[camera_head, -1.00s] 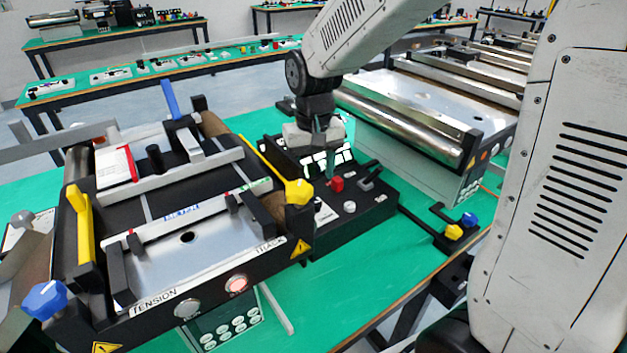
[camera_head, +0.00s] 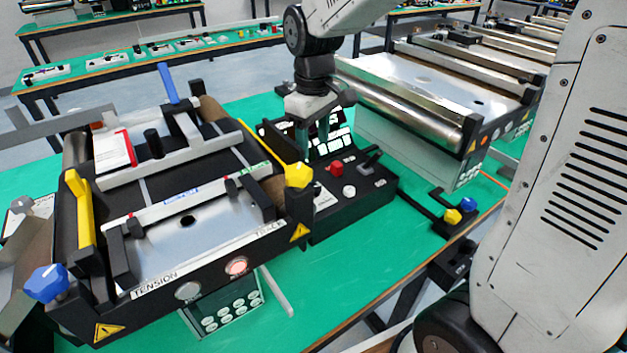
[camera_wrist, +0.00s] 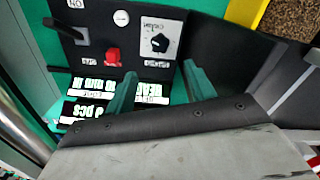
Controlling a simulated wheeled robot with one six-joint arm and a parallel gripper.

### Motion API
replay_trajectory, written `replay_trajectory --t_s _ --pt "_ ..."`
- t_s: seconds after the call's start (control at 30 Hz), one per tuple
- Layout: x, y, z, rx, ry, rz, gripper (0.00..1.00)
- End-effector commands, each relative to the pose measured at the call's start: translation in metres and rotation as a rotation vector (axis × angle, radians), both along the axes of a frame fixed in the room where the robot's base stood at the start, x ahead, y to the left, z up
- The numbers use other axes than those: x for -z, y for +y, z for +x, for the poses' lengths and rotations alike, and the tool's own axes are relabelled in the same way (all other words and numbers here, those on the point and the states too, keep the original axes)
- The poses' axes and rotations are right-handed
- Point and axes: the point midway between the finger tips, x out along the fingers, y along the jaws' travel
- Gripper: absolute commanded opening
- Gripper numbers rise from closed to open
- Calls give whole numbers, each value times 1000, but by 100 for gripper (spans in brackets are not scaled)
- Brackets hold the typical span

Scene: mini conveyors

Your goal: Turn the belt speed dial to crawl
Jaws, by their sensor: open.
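The black control box (camera_head: 352,207) stands between the two conveyors, with a red button (camera_head: 337,168) and a white button (camera_head: 349,191) on top. The wrist view shows a small black dial (camera_wrist: 160,43) on a white plate (camera_wrist: 161,32) with lettering too blurred to read surely. A white plate (camera_head: 325,198) shows on the box in the head view, but I cannot make out the dial there. My gripper (camera_head: 315,140) is open and empty above the box. In the wrist view its green fingertips (camera_wrist: 160,82) are apart, with the dial just beyond and between them.
The near conveyor's yellow knob (camera_head: 298,175) stands close to the box's left side. The steel-topped conveyor (camera_head: 420,85) is behind right. A black lever (camera_head: 370,158) and lit display panels (camera_wrist: 108,92) are on the box.

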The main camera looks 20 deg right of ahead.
Motion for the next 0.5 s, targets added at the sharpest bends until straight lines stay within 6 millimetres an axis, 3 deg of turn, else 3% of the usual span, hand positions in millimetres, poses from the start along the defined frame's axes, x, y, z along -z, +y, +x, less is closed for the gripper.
replay_trajectory --t_s 0.5 --pt "94 0 -1 3 4 0 54"
